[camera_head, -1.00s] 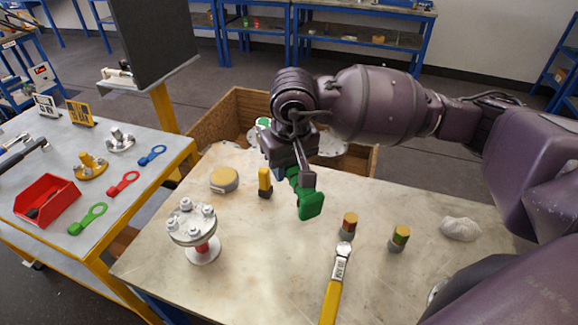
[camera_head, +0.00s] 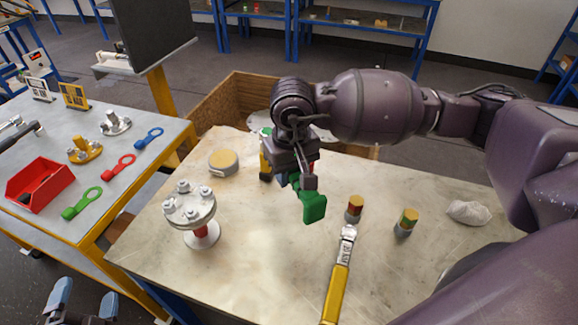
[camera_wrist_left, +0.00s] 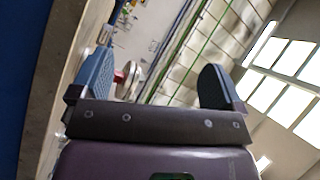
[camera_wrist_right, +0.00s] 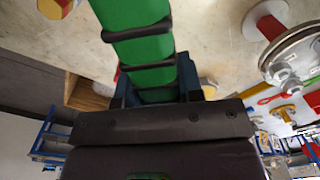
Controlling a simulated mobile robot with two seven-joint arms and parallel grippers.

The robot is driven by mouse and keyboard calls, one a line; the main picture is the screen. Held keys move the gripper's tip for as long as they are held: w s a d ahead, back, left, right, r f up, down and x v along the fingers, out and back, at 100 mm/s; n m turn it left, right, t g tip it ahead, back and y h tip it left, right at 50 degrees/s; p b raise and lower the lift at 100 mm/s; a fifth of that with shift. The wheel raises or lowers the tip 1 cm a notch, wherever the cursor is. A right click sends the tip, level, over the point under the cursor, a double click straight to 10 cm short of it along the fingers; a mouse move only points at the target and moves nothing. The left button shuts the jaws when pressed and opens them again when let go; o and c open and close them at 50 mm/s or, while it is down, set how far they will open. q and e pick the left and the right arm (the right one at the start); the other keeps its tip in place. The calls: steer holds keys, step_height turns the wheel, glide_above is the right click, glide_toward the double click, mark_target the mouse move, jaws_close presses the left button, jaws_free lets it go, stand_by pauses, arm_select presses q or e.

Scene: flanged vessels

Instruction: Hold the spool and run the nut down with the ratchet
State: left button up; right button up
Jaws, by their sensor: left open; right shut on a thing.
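The spool (camera_head: 201,232) stands upright at the left of the pale table, with light round flanges, a red middle and several bolt ends on top. It also shows in the right wrist view (camera_wrist_right: 290,45) and, small, in the left wrist view (camera_wrist_left: 126,76). My right gripper (camera_head: 304,182) is shut on a green tool (camera_head: 313,207), held above the table right of the spool. The right wrist view shows its green handle (camera_wrist_right: 143,45) with black bands; its far end is out of view. My left gripper (camera_head: 83,304) is open and empty at the lower left, apart from the spool.
A yellow-handled tool (camera_head: 337,290) lies at the table's front. Two banded cylinders (camera_head: 354,208) (camera_head: 406,222), a white lump (camera_head: 468,212) and a round tin (camera_head: 223,162) stand around. A side table (camera_head: 120,185) at left holds a red bin (camera_head: 40,184) and coloured tools.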

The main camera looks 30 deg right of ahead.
arm_select(q)
steer(key=w+d+r+m+g+h+b, duration=0.4)
steer(key=d+m+h, duration=0.55)
steer(key=m, duration=1.05)
steer(key=d+f+m+g+b, duration=0.1)
steer(key=f+m+g, duration=0.1)
steer(key=m, duration=0.2)
steer(key=w+d+f+m+g+h+b, duration=0.1)
steer(key=f+m+g, duration=0.1)
steer(key=m, duration=0.3)
steer(key=w+d+f+m+g+h+b, duration=0.1)
steer(key=f+m+g, duration=0.1)
steer(key=m, duration=0.3)
steer(key=shift+w+d+g, duration=0.2)
steer(key=shift+w+g, duration=0.05)
steer(key=shift+g, duration=0.65)
arm_select(e)
steer(key=shift+g, duration=0.6)
step_height(320, 180, down, 13)
steer(key=shift+s+f, duration=0.15)
arm_select(q)
steer(key=shift+w+d+r, duration=0.1)
steer(key=shift+w+d, duration=0.15)
steer(key=shift+d, duration=0.35)
steer(key=shift+x, duration=4.35)
arm_select(e)
steer(key=shift+r, duration=0.7)
arm_select(q)
steer(key=c, duration=1.4)
